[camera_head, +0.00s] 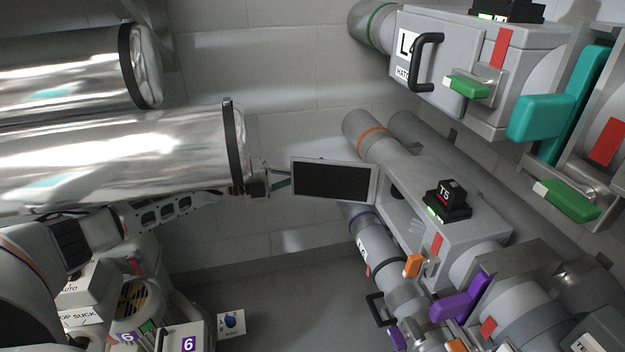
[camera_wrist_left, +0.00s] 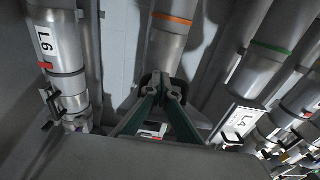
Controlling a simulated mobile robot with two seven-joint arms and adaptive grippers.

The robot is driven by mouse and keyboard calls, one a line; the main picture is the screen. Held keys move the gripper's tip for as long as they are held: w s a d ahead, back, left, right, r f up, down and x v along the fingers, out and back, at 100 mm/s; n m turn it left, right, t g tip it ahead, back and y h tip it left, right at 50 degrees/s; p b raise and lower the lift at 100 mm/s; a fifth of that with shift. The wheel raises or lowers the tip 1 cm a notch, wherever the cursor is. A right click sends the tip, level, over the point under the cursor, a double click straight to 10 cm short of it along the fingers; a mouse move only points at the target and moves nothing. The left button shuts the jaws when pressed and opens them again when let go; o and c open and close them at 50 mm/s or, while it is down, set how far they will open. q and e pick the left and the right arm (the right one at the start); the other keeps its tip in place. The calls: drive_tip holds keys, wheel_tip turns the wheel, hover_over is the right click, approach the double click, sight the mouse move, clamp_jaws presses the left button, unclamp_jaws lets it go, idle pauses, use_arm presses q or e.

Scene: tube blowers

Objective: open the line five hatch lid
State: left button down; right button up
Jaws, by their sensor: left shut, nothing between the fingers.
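The line five box (camera_head: 440,205) carries a black block marked T5 (camera_head: 447,200) and has an orange-ringed pipe (camera_head: 370,136) behind it. A flat lid (camera_head: 335,180) with a dark inner face and grey frame stands swung out to the left of this box, and a dark opening shows in the box's side. My left gripper (camera_head: 279,182) is shut and empty at the lid's left edge; I cannot tell whether it touches. In the left wrist view, its green fingers (camera_wrist_left: 163,90) meet below the orange-ringed pipe (camera_wrist_left: 172,30). My right gripper is out of view.
Shiny metal cylinders (camera_head: 110,150) fill the left, close above my left arm. A grey hatch box with a black handle (camera_head: 427,62) stands at upper right. A purple-ringed pipe (camera_head: 372,238) runs below line five. Open floor (camera_head: 290,290) lies at lower middle.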

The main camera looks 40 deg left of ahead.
use_arm(q)
drive_tip(key=shift+w+d+r, duration=0.1)
drive_tip(key=shift+d, duration=0.1)
idle(0.3)
drive_tip(key=shift+s+a, duration=0.15)
drive_tip(key=shift+s, duration=0.15)
drive_tip(key=v, duration=0.7)
drive_tip(key=shift+a, duration=0.2)
drive_tip(key=shift+w, duration=0.1)
